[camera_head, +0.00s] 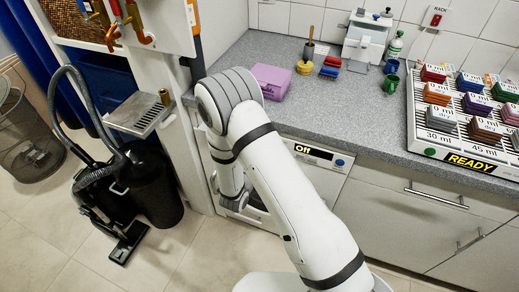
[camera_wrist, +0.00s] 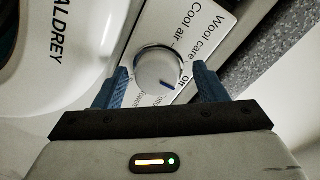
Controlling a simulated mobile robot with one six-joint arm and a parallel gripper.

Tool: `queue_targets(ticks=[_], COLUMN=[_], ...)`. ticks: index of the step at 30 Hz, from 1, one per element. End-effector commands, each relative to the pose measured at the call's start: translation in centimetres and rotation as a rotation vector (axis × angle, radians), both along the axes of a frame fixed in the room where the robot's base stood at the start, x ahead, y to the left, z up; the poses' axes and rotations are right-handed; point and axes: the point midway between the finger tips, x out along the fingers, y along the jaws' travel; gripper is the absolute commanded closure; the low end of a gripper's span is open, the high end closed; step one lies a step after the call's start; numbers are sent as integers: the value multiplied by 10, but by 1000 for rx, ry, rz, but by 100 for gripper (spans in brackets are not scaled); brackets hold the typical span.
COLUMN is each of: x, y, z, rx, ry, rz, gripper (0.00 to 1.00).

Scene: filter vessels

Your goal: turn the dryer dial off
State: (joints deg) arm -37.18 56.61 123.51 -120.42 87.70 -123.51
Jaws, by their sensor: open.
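The dryer dial (camera_wrist: 158,68) is a round silver-rimmed knob with a dark blue pointer mark on its lower right side in the wrist view. My gripper (camera_wrist: 162,72) is open, with one blue finger on each side of the dial; I cannot tell whether they touch it. Printed labels around the dial include "Cool air" and "Wool care"; others are partly hidden by the fingers. My arm hides the dial and gripper there.
A rack (camera_head: 462,153) marked "READY" stands at right. A black vacuum cleaner (camera_head: 143,185) stands on the floor at left.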

Motion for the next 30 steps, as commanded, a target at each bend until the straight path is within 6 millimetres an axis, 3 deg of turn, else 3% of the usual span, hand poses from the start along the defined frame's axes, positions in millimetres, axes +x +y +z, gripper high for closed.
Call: queue_targets(ticks=[8,21,30], x=[-6,-64,-69], y=[2,28,30], z=[-1,2,3], rx=[-2,0,-1], ry=[4,1,1], rz=[-1,2,-1], gripper=[35,35,35])
